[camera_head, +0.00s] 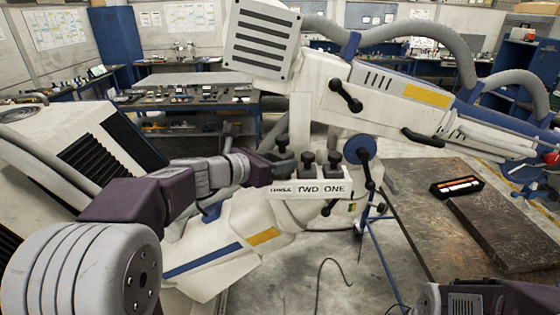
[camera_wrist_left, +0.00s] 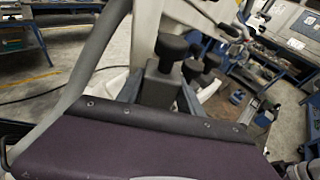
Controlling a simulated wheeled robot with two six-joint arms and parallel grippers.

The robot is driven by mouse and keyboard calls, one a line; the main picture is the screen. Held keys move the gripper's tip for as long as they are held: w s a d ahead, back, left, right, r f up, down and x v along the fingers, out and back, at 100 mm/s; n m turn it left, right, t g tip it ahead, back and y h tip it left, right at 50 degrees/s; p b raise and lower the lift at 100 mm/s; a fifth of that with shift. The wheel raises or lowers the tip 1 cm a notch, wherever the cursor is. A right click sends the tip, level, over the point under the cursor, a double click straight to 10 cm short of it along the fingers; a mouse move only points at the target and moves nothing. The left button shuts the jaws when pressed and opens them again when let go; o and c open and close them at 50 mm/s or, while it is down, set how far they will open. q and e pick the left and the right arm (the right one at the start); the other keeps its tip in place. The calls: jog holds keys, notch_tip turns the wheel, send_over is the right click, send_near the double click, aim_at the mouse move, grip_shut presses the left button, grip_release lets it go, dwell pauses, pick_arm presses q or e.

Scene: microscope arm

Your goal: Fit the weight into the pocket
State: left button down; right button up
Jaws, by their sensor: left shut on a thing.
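My left gripper (camera_head: 280,168) comes in from the left at the white holder, above its label THREE. It is shut on a dark weight (camera_head: 282,143) with a round black knob. The held weight stands higher than the other two. In the left wrist view its knob (camera_wrist_left: 172,47) and grey block body show beyond the gripper. Two more dark weights stand above the labels TWO (camera_head: 307,160) and ONE (camera_head: 333,160). The white labelled holder (camera_head: 322,189) is on the microscope arm. The pocket opening under the held weight is hidden.
The big white microscope arm (camera_head: 350,95) with hoses and dark handles rises behind and above the holder. A brown table (camera_head: 430,215) at the right bears an orange-black case (camera_head: 457,186). A white machine housing (camera_head: 75,140) stands at the left.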

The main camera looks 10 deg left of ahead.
aim_at(280, 146)
pick_arm(q)
jog(key=shift+w+r, duration=0.1)
jog(key=shift+r, duration=0.05)
jog(key=shift+r, duration=0.45)
notch_tip(280, 146, up, 3)
jog(key=shift+r+p, duration=0.1)
jog(key=shift+p, duration=0.25)
jog(key=s+d+r+p, duration=0.2)
jog(key=d+r, duration=0.5)
jog(key=d, duration=0.4)
jog(key=shift+d+p, duration=0.15)
jog(key=shift+p, duration=0.25)
